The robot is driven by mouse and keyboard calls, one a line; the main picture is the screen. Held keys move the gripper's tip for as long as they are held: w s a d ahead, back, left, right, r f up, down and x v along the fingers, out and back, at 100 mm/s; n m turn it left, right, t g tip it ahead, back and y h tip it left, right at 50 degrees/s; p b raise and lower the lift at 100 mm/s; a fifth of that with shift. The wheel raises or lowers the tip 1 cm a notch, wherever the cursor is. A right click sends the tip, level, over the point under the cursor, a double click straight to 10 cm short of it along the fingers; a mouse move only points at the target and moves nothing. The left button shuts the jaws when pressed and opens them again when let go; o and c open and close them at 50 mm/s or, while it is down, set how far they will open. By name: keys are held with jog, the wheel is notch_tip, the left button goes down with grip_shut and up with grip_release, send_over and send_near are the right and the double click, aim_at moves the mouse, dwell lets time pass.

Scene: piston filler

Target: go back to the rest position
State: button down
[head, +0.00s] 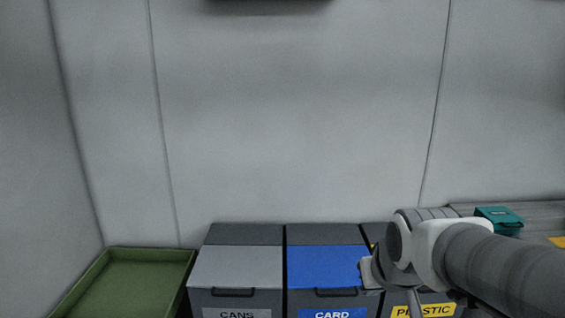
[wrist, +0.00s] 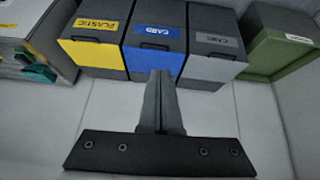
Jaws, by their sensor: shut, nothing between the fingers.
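My gripper (wrist: 161,101) shows in the middle of the wrist view, its two fingers together with nothing between them. In the wrist view it overlaps the lower part of the blue card bin. In the head view my arm comes in from the lower right and covers much of the plastic bin; the fingertips are not clear there.
Three lidded bins stand in a row: grey cans (head: 238,268), blue card (head: 325,265) and yellow plastic (wrist: 94,55). A green tray-like container (head: 140,282) stands left of them in the head view. A teal item (head: 499,220) lies on a grey surface at right.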

jog(key=s+a+r+g, duration=0.1)
jog(key=s+r, duration=0.1)
jog(key=s, duration=1)
notch_tip(320, 180, up, 25)
jog(key=p, duration=2.5)
jog(key=shift+w+f, duration=0.2)
jog(key=shift+a, duration=0.1)
